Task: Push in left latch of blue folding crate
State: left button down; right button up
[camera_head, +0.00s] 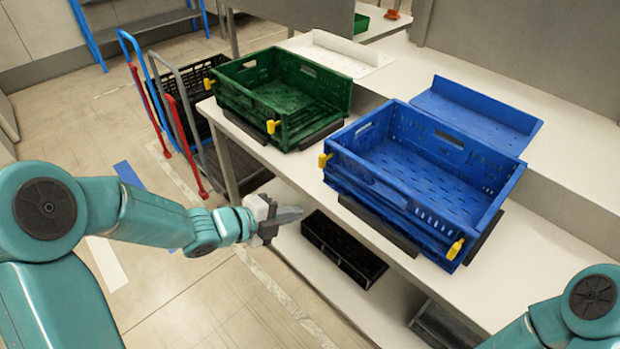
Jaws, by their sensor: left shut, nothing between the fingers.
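The blue folding crate (400,196) stands on the white table, its side walls up and its inside empty. A yellow latch (325,160) sticks out at its left front corner. Another yellow latch (455,249) sits at its right front corner. My left gripper (298,213) is shut and empty, in front of the table edge, below and left of the left latch and apart from it. My right arm (550,325) shows at the lower right corner; its gripper is out of view.
A green crate (285,92) with yellow latches stands left of the blue crate on the white table (300,165). A blue panel (480,110) lies behind the blue crate. A black crate (343,250) lies on the shelf below. Carts with blue and red bars (180,120) stand at the left.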

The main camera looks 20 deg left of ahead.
pick_arm(q)
jog(key=a+r+m+t+y+b, duration=0.1)
jog(key=a+r+t+b, duration=0.1)
jog(key=a+r, duration=0.4)
send_near(320, 164)
notch_tip(320, 164, down, 2)
jog(key=w+d, duration=0.1)
jog(key=w, duration=0.1)
jog(key=shift+w+d+p, duration=0.6)
jog(key=shift+w+d, duration=0.2)
jog(key=shift+w, duration=0.25)
jog(key=shift+w+d, duration=0.3)
jog(key=shift+w, duration=0.25)
pick_arm(e)
notch_tip(320, 164, down, 2)
